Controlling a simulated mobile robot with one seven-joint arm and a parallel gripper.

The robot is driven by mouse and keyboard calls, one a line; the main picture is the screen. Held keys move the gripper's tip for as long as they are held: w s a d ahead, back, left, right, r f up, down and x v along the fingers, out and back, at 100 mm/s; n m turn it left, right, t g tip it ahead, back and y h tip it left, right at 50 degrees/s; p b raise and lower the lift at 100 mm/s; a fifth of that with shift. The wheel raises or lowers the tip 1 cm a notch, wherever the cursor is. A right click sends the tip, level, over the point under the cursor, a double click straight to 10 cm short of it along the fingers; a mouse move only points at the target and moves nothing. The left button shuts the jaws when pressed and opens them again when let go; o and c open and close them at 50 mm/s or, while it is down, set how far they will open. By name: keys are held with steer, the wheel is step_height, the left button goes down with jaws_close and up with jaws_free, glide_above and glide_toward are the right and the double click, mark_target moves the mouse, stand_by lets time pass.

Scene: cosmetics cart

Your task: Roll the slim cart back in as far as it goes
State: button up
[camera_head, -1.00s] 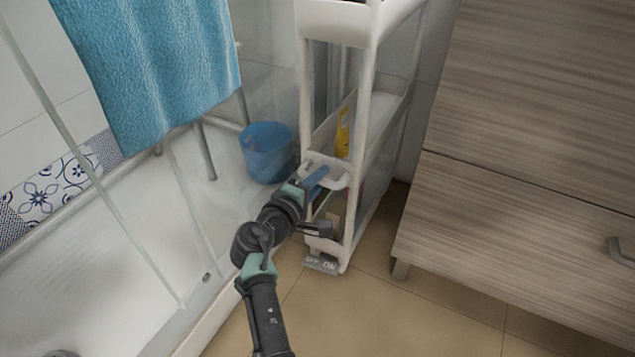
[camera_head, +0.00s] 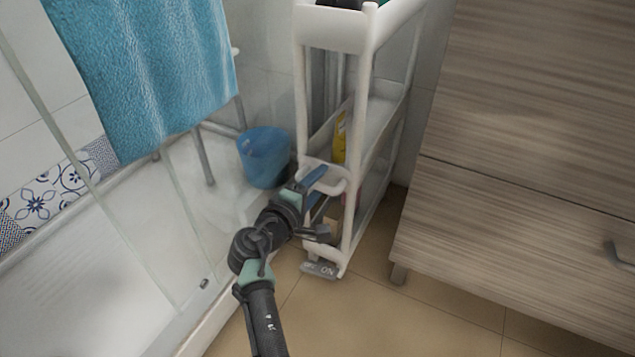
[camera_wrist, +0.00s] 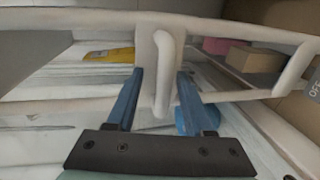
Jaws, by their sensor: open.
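The slim white cart (camera_head: 333,30) stands in the gap between the shower glass and the wooden cabinet. Its front has a white loop handle (camera_head: 341,178) at mid height. My gripper (camera_head: 316,186) is at this handle, with its blue fingers partly hidden by it in the head view. In the wrist view, the open fingers stand on either side of a white upright bar (camera_wrist: 163,70) of the cart front. A gap shows between the bar and each finger.
The wooden cabinet (camera_head: 520,200) is close on the cart's right. A blue bucket (camera_head: 264,157) and the shower glass are on its left, with a blue towel (camera_head: 150,75) above. Tan floor (camera_head: 400,325) is clear in front.

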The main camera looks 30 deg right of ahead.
steer(key=p+v, duration=0.6)
steer(key=v, duration=0.6)
steer(key=shift+s+a+f+p, duration=0.2)
steer(key=shift+a+f+p, duration=0.05)
steer(key=shift+p, duration=0.05)
